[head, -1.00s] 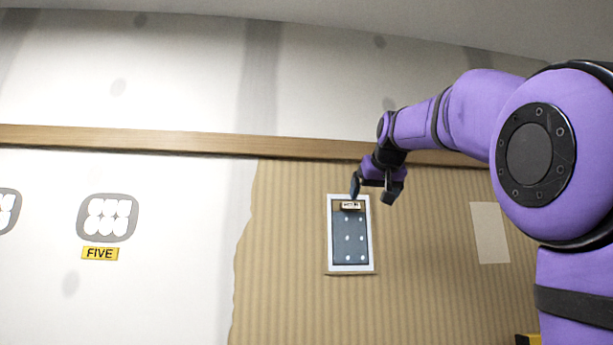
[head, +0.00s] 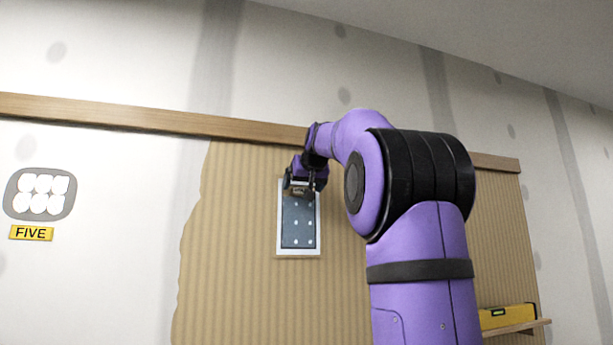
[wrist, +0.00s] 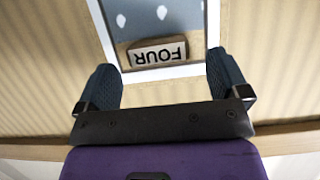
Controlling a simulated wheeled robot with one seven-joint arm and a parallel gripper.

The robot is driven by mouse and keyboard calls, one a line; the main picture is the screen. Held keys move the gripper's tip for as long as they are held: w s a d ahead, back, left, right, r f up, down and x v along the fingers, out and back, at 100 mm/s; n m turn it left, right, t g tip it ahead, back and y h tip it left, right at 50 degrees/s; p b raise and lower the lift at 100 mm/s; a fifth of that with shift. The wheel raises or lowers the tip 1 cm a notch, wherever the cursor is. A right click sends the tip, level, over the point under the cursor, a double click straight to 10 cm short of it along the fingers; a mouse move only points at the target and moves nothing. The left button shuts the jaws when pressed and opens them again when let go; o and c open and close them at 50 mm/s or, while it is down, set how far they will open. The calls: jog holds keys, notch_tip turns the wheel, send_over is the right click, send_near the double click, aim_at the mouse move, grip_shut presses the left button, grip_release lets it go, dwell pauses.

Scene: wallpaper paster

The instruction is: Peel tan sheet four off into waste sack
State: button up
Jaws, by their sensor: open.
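A tan ribbed sheet (head: 235,250) covers the wall below a wooden rail; its left edge is wavy. On it hangs a blue-grey panel (head: 298,225) with several white dots and a white frame. A small tan block marked FOUR sits at the panel's end nearest the rail; in the wrist view the block (wrist: 158,53) reads upside down. My gripper (head: 298,190) is in front of that end of the panel. In the wrist view my gripper (wrist: 165,75) is open, its two dark fingers apart on either side of the block, with nothing between them. No waste sack is in view.
The wooden rail (head: 130,117) runs across the wall just above my gripper. A yellow FIVE label (head: 31,233) is on the white wall at left. A yellow level (head: 507,316) lies on a small shelf (head: 520,328) at lower right.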

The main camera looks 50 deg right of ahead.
jog(key=shift+w+d+f, duration=0.25)
jog(key=shift+w+d, duration=0.1)
jog(key=shift+w, duration=0.2)
jog(key=shift+c, duration=0.2)
jog(key=c, duration=1)
jog(key=shift+s+a, duration=0.2)
jog(key=shift+s, duration=0.15)
jog(key=shift+s+a, duration=0.25)
jog(key=shift+s, duration=0.1)
jog(key=shift+s+a, duration=0.45)
jog(key=shift+s, duration=0.3)
jog(key=shift+s+a, duration=0.45)
jog(key=shift+s, duration=0.3)
jog(key=shift+s+a, duration=0.6)
jog(key=shift+s, duration=0.4)
jog(key=shift+s+a, duration=0.6)
jog(key=shift+s, duration=0.35)
jog(key=shift+s+a, duration=0.6)
jog(key=shift+s, duration=0.4)
